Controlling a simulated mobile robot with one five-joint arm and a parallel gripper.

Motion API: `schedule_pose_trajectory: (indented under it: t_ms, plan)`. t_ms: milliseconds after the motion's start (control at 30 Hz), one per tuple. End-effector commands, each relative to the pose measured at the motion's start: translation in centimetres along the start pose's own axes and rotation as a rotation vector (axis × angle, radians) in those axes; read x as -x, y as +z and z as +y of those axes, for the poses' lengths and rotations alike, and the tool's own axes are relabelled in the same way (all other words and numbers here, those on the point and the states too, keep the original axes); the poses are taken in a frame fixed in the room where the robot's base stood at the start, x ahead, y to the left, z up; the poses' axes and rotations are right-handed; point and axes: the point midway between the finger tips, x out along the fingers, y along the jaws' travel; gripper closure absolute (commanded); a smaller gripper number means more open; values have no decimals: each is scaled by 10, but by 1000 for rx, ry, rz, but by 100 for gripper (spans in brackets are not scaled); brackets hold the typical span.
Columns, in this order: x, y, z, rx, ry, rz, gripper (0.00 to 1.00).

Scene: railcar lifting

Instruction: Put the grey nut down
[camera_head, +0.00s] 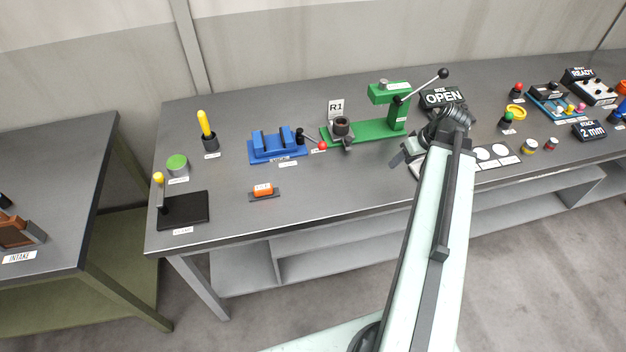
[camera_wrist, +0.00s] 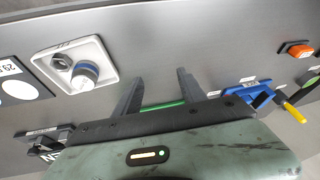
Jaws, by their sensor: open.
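My gripper (camera_head: 402,154) is above the bench in front of the green press (camera_head: 397,110). In the wrist view, its two fingers (camera_wrist: 160,77) are spread with nothing between them. A white tray (camera_wrist: 104,49) lies left of the fingers in that view. My arm hides most of the tray in the head view.
A blue cradle (camera_head: 277,147) and an orange block (camera_head: 263,190) are left of the press. The front left bench is mostly bare.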

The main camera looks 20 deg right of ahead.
Motion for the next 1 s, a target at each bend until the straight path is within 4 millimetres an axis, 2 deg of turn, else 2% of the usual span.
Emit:
schedule_pose_trajectory:
  t_ms: [33,67,100,200,300,400,500,567,1000]
  plan:
    - [-17,-14,-45,7,-16,-58,52]
    - [-26,-21,-68,0,-18,-93,52]
    - [-36,-27,-100,-10,-15,-140,52]
    - [-58,-35,-177,-31,17,-243,52]
    - [-70,-35,-240,-50,69,-315,52]
    - [-76,-31,-282,-64,119,-355,52]
    - [-78,-28,-303,-74,151,-371,52]
    - [-79,-27,-307,-78,160,-375,52]
    - [-79,-28,-308,-82,161,-375,52]
